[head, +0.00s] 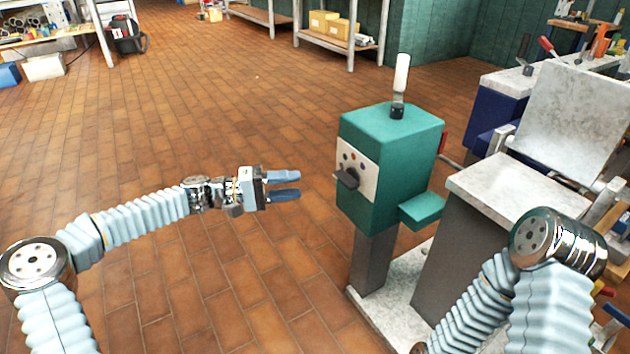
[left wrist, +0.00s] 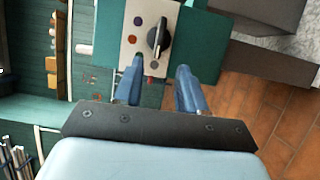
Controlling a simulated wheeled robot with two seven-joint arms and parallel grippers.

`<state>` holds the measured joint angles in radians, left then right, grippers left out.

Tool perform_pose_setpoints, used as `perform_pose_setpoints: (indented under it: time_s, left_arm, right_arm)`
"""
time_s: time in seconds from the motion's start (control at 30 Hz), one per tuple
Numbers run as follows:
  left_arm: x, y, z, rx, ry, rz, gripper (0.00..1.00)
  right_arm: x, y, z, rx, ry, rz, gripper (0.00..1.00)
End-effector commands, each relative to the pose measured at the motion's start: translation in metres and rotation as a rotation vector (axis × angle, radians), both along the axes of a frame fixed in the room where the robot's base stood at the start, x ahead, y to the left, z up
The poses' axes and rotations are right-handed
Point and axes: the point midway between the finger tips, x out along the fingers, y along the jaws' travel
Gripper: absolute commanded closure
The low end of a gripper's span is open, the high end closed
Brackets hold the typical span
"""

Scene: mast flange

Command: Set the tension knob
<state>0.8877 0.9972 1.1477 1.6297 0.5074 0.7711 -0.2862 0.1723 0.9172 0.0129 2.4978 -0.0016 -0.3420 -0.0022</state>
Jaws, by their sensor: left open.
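The tension knob (head: 347,178) is a dark bar-shaped knob on the pale face plate (head: 368,183) of a teal machine head (head: 395,150). Several coloured dots lie around the knob on the plate. In the left wrist view the knob (left wrist: 158,37) shows ahead of the fingertips, its bar running roughly up and down the picture. My left gripper (head: 299,185) is open and empty, its blue fingers pointing at the plate, with a gap before the knob. The left wrist view shows both fingers (left wrist: 160,68) apart. My right gripper is not visible; only its arm shows at lower right.
A white-handled lever (head: 401,75) stands on top of the machine head. A teal block (head: 423,208) juts out below it. A grey pedestal with a pale top (head: 505,190) stands to the right. The tiled floor at left is clear.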

Motion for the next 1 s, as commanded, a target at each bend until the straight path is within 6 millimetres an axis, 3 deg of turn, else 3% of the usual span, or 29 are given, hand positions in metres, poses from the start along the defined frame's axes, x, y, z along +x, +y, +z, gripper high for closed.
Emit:
perform_pose_setpoints:
  time_s: [0.1, 0.27, 0.67, 0.77, 0.87, 0.97, 1.0]
  left_arm:
    - [-0.004, 0.018, 0.000, 0.001, 0.000, 0.002, 0.60]
    - [-0.007, 0.028, 0.000, 0.000, 0.001, 0.000, 0.60]
    - [-0.007, 0.028, -0.001, 0.001, 0.001, -0.001, 0.60]
    - [-0.009, 0.018, -0.008, 0.024, 0.020, -0.006, 0.60]
    - [-0.019, -0.010, -0.037, 0.107, 0.083, -0.023, 0.60]
    - [-0.046, -0.050, -0.091, 0.266, 0.178, -0.048, 0.60]
    - [-0.063, -0.064, -0.117, 0.349, 0.214, -0.057, 0.60]
  right_arm:
    - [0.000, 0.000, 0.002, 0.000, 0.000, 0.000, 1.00]
    - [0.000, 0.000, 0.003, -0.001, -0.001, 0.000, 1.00]
    - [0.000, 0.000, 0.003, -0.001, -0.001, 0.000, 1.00]
    - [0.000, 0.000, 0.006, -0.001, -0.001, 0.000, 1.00]
    - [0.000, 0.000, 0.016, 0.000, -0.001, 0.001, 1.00]
    - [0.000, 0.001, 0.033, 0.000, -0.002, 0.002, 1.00]
    - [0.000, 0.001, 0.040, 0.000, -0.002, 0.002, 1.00]
